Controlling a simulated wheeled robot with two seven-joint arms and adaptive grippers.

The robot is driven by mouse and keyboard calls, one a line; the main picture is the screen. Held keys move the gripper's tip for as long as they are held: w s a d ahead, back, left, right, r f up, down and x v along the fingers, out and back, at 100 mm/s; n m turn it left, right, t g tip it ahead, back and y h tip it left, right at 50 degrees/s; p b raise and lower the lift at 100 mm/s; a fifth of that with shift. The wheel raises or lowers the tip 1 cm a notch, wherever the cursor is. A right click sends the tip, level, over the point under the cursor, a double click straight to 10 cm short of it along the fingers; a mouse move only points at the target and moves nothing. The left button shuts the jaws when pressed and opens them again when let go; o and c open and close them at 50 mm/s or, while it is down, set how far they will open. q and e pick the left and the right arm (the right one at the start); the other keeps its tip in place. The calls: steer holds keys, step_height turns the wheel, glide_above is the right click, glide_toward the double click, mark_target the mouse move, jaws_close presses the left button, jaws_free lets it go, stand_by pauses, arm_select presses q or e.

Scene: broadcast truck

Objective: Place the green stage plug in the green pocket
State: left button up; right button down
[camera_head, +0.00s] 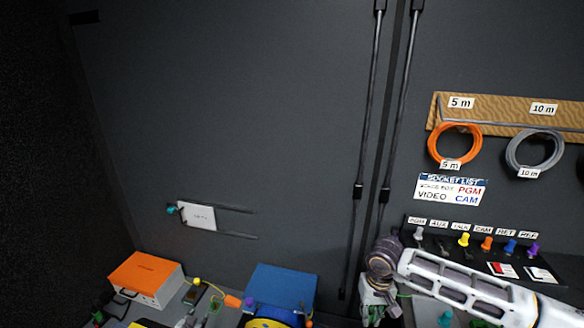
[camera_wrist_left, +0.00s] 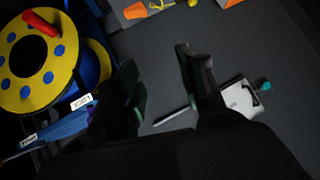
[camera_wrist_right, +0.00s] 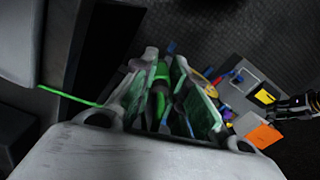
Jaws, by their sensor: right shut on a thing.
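The green stage plug (camera_wrist_right: 161,88) is between the fingers of my right gripper (camera_wrist_right: 165,75), which is shut on it. A green cable (camera_wrist_right: 68,97) runs from it to the left in the right wrist view. In the head view my right gripper (camera_head: 376,300) is low at the right of centre, in front of the dark wall. The plug is mostly hidden there. My left gripper (camera_wrist_left: 160,75) has its dark fingers apart and nothing between them in the left wrist view. I cannot make out the green pocket in any view.
An orange-topped box (camera_head: 147,272) and a blue case (camera_head: 280,288) stand low at the left. A yellow and blue reel (camera_wrist_left: 40,70) is in the left wrist view. Coloured plugs (camera_head: 486,243) line the right panel below the orange coil (camera_head: 455,143). The middle wall is mostly bare.

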arm_select(q)
steer(key=s+d+f+g, duration=0.1)
steer(key=s+f+g, duration=0.1)
steer(key=s+f, duration=0.85)
steer(key=s+d+f+g, duration=0.1)
steer(key=s+f+g, duration=0.35)
steer(key=s, duration=1.05)
steer(key=s+d+f, duration=0.1)
steer(key=s+f, duration=0.9)
steer(key=s, duration=0.3)
steer(key=s+d+f+g, duration=0.1)
steer(key=s+f+g, duration=0.1)
steer(key=s, duration=1.3)
steer(key=shift+s+d+f+g, duration=0.25)
steer(key=shift+d+f+g, duration=0.1)
steer(key=shift+f, duration=0.25)
